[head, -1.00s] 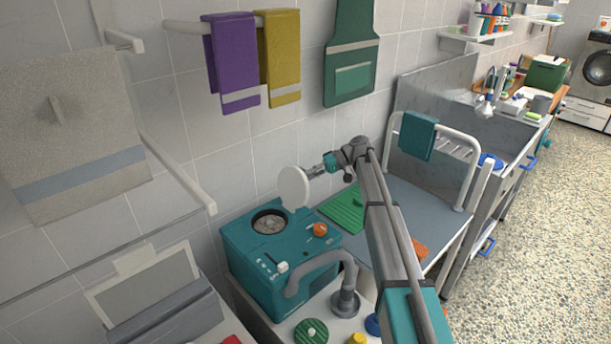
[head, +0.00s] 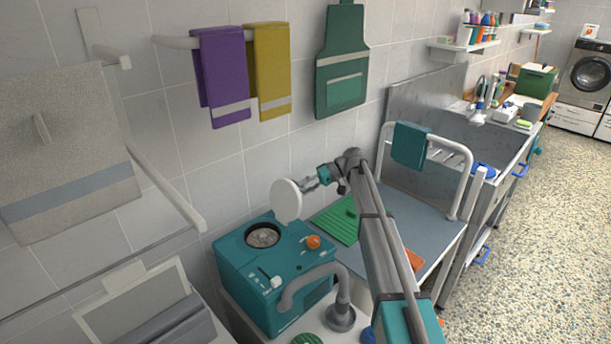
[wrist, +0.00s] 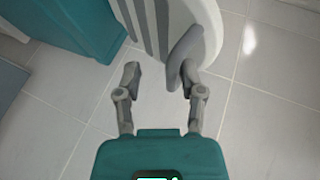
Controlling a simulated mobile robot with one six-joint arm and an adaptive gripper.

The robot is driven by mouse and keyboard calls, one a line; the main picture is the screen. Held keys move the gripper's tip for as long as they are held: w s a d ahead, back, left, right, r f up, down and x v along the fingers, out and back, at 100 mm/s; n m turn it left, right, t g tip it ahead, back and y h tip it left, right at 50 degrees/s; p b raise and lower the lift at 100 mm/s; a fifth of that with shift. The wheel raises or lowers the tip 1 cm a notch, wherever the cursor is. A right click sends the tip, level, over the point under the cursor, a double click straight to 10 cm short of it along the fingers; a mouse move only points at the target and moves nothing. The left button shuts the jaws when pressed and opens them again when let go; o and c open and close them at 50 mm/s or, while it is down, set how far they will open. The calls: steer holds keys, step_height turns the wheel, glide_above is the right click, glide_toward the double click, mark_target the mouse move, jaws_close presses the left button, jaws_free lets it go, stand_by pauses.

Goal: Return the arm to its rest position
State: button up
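My gripper (head: 312,183) is at the end of my extended arm, in front of the tiled wall and above the right side of the teal machine (head: 262,290). In the wrist view my gripper (wrist: 159,78) has its two fingers apart, with tile showing between them. A white round lid (head: 286,202) stands upright close to the fingertips. In the wrist view the lid (wrist: 206,20) shows grey stripes and a curved grey handle (wrist: 184,55) beside the right fingertip. I cannot tell whether they touch. The machine's round top opening (head: 264,236) is uncovered, with greyish contents.
A purple towel (head: 221,80) and a yellow towel (head: 271,70) hang on a rail above. A green apron (head: 342,70) hangs nearby. Open floor (head: 545,250) lies at far right.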

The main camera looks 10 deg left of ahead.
steer(key=s+d+f+m+t+h+p, duration=0.2)
steer(key=s+d+h, duration=0.4)
steer(key=s+d, duration=0.7)
steer(key=s+d+f+m+t+h+p, duration=0.3)
steer(key=s+d, duration=1)
steer(key=s, duration=0.6)
steer(key=f+m+h, duration=0.1)
steer(key=m+h, duration=0.1)
steer(key=h, duration=0.1)
steer(key=shift+s+d+f+t, duration=0.2)
steer(key=shift+s+d+t, duration=0.1)
steer(key=shift+d+t, duration=0.1)
